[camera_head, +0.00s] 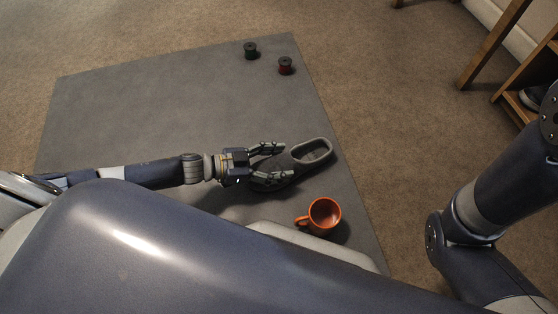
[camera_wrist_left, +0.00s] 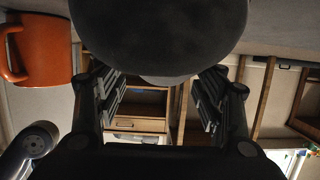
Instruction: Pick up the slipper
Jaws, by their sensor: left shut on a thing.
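The slipper (camera_head: 306,168) is a dark grey clog-like shoe near the right side of the grey mat, its opening toward the right. My left gripper (camera_head: 285,161) reaches in from the left, with one finger on each side of the slipper's front part, and is shut on it. In the left wrist view the rounded dark slipper (camera_wrist_left: 160,38) fills the top middle between the two fingers (camera_wrist_left: 159,84). I cannot tell whether the slipper is clear of the mat. My right arm shows at the right edge, but its gripper is out of view.
An orange mug (camera_head: 323,214) stands on the mat (camera_head: 150,110) close in front of the slipper. A green spool (camera_head: 250,50) and a red spool (camera_head: 285,66) stand at the mat's far edge. Wooden furniture (camera_head: 495,45) is at upper right. The mat's left half is clear.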

